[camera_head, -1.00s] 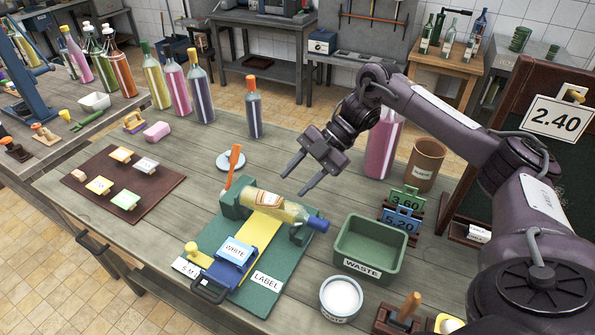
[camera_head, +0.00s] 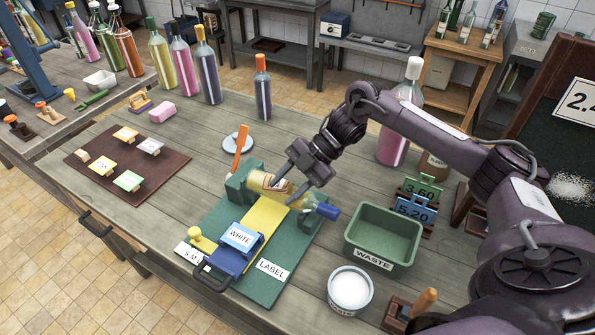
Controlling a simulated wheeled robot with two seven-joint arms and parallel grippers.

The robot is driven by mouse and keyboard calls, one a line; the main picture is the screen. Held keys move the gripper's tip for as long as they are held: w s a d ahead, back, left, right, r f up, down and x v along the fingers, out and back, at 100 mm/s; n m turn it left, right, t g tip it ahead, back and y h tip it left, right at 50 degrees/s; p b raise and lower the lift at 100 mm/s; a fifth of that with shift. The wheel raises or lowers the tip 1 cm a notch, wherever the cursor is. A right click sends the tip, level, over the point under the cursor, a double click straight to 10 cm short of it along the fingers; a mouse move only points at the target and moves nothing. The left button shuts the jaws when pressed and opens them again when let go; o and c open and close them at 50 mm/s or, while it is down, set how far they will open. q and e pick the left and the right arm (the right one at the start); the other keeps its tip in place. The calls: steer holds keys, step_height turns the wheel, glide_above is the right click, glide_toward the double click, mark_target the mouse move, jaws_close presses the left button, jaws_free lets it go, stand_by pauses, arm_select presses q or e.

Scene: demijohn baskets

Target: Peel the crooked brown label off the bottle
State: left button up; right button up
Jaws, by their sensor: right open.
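The bottle (camera_head: 318,207) lies on its side in the green cradle (camera_head: 240,183), its blue cap toward the right. It holds something yellowish. The label (camera_head: 263,180), pale with brown, is on the left part of its body and partly covered by my right gripper. My right gripper (camera_head: 281,194) is open, its two fingers pointing down to the bottle's upper side near the label. I cannot tell whether the fingertips touch the glass. The green waste bin (camera_head: 408,256) stands to the right of the cradle. My left gripper is not in view.
An orange-handled tool (camera_head: 241,149) stands behind the cradle. A round white tub (camera_head: 349,289) is at the front right.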

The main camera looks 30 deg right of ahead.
mark_target(285, 189)
steer(key=shift+a+f, duration=0.25)
steer(key=shift+f, duration=0.05)
jaws_close()
steer(key=shift+r, duration=0.2)
steer(key=shift+r+p, duration=1.15)
steer(key=shift+r, duration=0.2)
steer(key=shift+r, duration=0.15)
steer(key=shift+r+p, duration=1.1)
steer(key=shift+r, duration=0.2)
